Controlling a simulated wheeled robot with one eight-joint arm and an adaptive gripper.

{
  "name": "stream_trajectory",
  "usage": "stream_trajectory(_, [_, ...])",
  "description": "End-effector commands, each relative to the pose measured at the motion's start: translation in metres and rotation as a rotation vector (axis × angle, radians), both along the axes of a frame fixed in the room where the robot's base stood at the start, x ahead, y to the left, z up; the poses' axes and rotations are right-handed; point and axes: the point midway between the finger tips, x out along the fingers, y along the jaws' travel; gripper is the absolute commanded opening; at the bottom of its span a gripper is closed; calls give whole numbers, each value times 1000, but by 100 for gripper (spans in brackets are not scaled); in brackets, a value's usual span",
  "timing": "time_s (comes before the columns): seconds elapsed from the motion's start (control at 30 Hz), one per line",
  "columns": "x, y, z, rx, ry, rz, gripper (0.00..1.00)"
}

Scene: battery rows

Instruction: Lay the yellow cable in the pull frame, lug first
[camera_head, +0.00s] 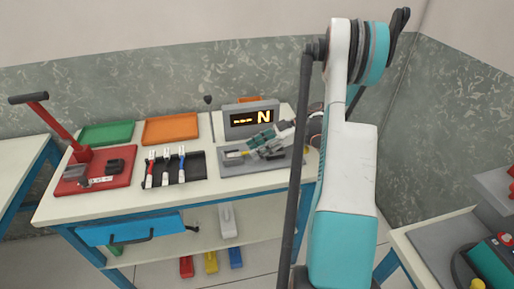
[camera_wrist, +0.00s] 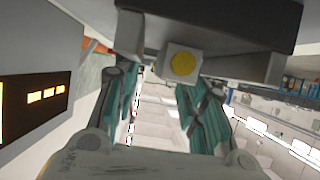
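The grey pull frame (camera_head: 262,166) stands on the right part of the bench, below the display. A short yellow piece (camera_head: 244,153), which looks like the yellow cable, lies at its left part with a pale end to the left. My gripper (camera_head: 256,147) is low over the frame, just right of the yellow piece. In the wrist view a round yellow face (camera_wrist: 183,63) in a pale square block shows under a dark grey body. The teal fingers of my gripper (camera_wrist: 158,88) stand apart with an empty gap between them. The lug's exact seating cannot be made out.
A display (camera_head: 251,118) reading N stands behind the frame. To the left are a black rack (camera_head: 198,168) with several cables, a red tool with a lever (camera_head: 93,178), a green tray (camera_head: 106,134) and an orange tray (camera_head: 171,129). A blue drawer (camera_head: 130,229) hangs below.

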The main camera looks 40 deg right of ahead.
Motion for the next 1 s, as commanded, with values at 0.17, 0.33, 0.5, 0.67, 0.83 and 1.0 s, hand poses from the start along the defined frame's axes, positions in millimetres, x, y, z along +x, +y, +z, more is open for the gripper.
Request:
stream_trajectory(0.17, [-1,-2,1,0,0,-1,38])
stream_trajectory(0.33, [-10,-17,9,0,0,-2,38])
stream_trajectory(0.5, [-23,-38,21,0,0,-2,38])
stream_trajectory(0.67, [-31,-52,29,-3,0,-6,38])
stream_trajectory(0.83, [-34,-58,32,-4,-1,-6,38])
stream_trajectory(1.0, [-34,-58,32,-5,0,-6,38])
